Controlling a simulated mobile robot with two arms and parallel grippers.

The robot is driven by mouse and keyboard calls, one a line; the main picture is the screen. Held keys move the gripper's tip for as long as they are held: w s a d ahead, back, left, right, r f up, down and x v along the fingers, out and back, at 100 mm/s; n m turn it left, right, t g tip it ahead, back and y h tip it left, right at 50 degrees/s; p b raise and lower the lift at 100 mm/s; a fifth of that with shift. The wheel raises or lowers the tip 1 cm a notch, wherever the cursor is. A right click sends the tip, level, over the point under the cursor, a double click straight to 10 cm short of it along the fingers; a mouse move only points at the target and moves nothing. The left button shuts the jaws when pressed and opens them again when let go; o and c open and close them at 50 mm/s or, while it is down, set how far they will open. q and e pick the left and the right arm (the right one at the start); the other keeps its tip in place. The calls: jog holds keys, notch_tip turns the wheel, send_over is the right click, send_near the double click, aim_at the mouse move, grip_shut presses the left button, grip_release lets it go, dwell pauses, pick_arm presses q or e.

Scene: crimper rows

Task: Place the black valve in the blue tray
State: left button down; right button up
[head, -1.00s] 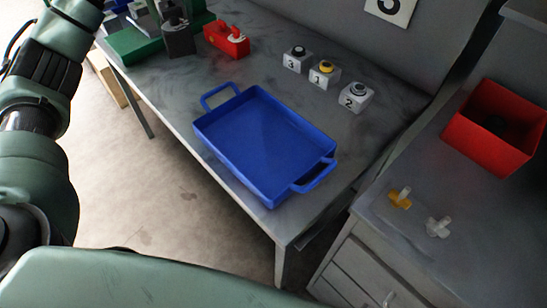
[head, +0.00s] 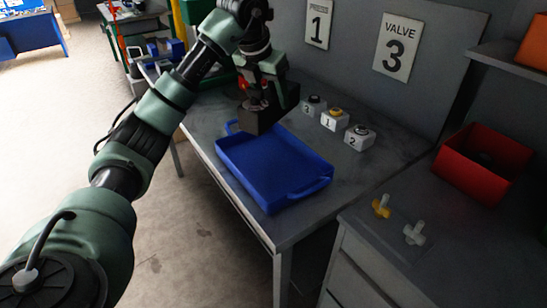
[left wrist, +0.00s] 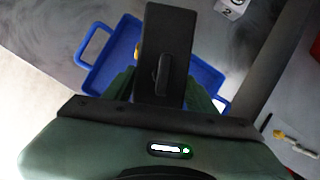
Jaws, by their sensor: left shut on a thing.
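My left gripper (head: 258,98) is above the far left end of the blue tray (head: 268,165). It is shut on a black block-like thing (head: 278,112). In the left wrist view this black thing (left wrist: 178,35) is long and dark, with a small black lever-like part on its face; I cannot tell surely that it is the black valve. The blue tray (left wrist: 104,50) shows behind and below it there. The visible part of the tray's floor is empty. The tray lies on the grey table, its far left corner partly hidden by the held thing. My right gripper is not in view.
White numbered blocks (head: 334,119) with knobs stand behind the tray. A yellow valve (head: 381,206) and a white valve (head: 414,233) lie on the cabinet at right, near a red bin (head: 475,180) with a dark interior. A red item (head: 242,82) is partly behind my gripper.

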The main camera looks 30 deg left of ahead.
pick_arm(q)
jog(key=shift+f+p, duration=0.7)
jog(key=shift+f, duration=7)
jog(key=shift+w+a+f, duration=0.1)
jog(key=shift+f, duration=0.35)
jog(key=shift+c, duration=2.4)
grip_release()
jog(key=shift+f, duration=0.2)
